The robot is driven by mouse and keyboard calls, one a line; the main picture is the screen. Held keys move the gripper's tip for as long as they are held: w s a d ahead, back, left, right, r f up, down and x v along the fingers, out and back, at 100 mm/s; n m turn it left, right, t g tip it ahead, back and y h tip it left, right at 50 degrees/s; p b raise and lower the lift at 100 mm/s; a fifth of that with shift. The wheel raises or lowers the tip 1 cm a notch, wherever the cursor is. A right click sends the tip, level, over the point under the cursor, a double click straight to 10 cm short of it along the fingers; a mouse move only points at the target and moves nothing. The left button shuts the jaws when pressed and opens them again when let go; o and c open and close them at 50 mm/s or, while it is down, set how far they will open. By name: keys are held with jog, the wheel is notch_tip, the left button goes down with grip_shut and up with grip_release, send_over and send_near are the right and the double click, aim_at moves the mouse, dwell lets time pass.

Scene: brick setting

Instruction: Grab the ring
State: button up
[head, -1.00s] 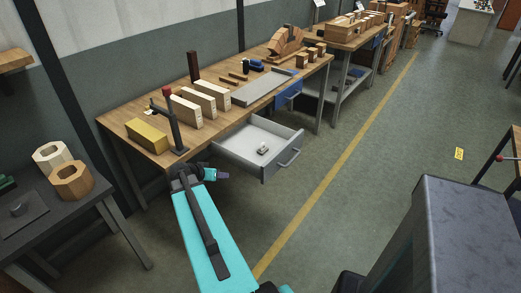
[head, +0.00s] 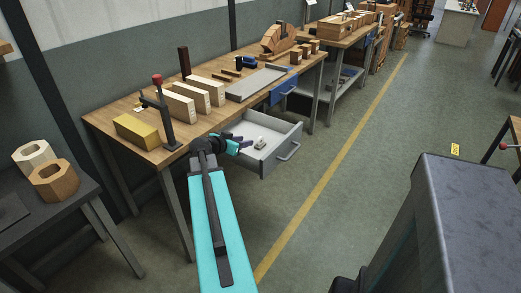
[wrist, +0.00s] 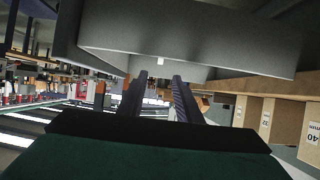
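A small pale item with a dark part (head: 260,143) lies in the open grey drawer (head: 287,143) under the workbench; it is too small to tell whether it is the ring. My gripper (head: 245,144) is at the left side of this drawer in the head view, near its rim. In the wrist view my gripper (wrist: 160,80) has its two dark fingers apart with nothing visible between them. A grey panel (wrist: 190,55) fills the view just beyond the fingertips. No clear ring shows in the wrist view.
The wooden workbench (head: 150,155) carries wooden blocks (head: 180,106), a yellow block (head: 136,130), a post with a red knob (head: 161,100) and a grey tray (head: 255,83). Hollow hexagonal wooden pieces (head: 55,182) stand on the left table. The floor right of the drawer is clear.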

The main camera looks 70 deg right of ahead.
aim_at(260, 138)
jog(key=shift+d, duration=0.1)
jog(key=shift+s, duration=0.1)
jog(key=shift+p+x, duration=0.7)
jog(key=shift+x, duration=3.6)
jog(key=shift+p+x, duration=0.55)
jog(key=shift+x, duration=0.7)
jog(key=shift+p+x, duration=0.3)
jog(key=shift+x, duration=1.05)
jog(key=shift+d+r, duration=0.1)
